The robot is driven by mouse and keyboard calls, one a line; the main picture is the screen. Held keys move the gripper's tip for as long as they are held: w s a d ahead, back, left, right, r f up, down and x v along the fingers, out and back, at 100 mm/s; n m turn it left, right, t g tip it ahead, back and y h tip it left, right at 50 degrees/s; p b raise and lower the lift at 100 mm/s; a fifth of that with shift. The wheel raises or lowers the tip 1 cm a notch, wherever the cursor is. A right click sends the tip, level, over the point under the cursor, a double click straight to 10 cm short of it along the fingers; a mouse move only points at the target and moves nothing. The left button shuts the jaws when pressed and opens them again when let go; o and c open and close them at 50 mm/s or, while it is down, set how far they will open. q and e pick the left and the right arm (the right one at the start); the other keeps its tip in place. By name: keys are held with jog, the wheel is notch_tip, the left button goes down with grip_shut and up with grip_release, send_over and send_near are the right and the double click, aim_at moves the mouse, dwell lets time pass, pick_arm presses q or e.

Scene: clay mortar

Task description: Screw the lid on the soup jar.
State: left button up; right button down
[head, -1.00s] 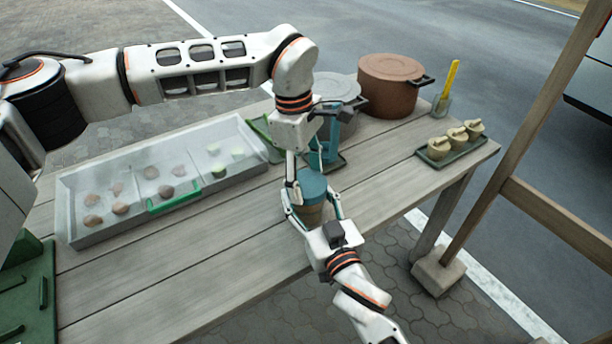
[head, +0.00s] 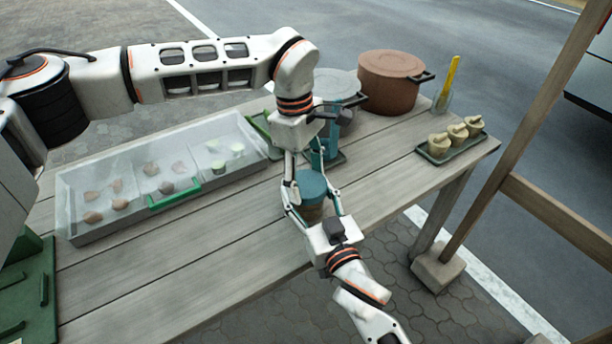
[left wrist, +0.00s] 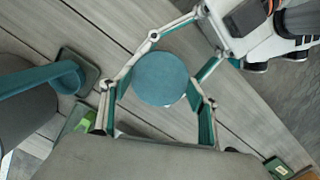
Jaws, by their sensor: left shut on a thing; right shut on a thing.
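The soup jar (head: 312,212) stands upright near the table's front edge, brownish below the round blue-teal lid (head: 312,184). The lid sits on top of the jar; I cannot tell how far the threads are engaged. My left gripper (head: 308,186) comes from above, shut on the lid with a finger on either side. My right gripper (head: 311,213) comes from the front right, shut around the jar body below the lid. In the left wrist view the lid (left wrist: 160,79) appears as a flat disc between the fingers and hides the jar.
A clear partitioned tray (head: 75,236) with several food pieces lies left. Behind the jar are a teal upright object (head: 328,125), a grey pot (head: 352,95) and a brown pot (head: 390,88). A green tray of clay pieces (head: 455,150) is right. Boards left of the jar are clear.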

pick_arm(q)
jog(key=m, duration=0.4)
jog(key=shift+w+m+g, duration=0.1)
jog(key=shift+m+g, duration=0.2)
jog(key=shift+m, duration=0.1)
jog(key=m, duration=0.3)
jog(key=shift+y, duration=0.3)
jog(key=m, duration=0.3)
jog(key=shift+d+m, duration=0.1)
jog(key=shift+m, duration=0.2)
jog(key=m+y, duration=0.1)
jog(key=m, duration=0.3)
jog(key=o, duration=0.8)
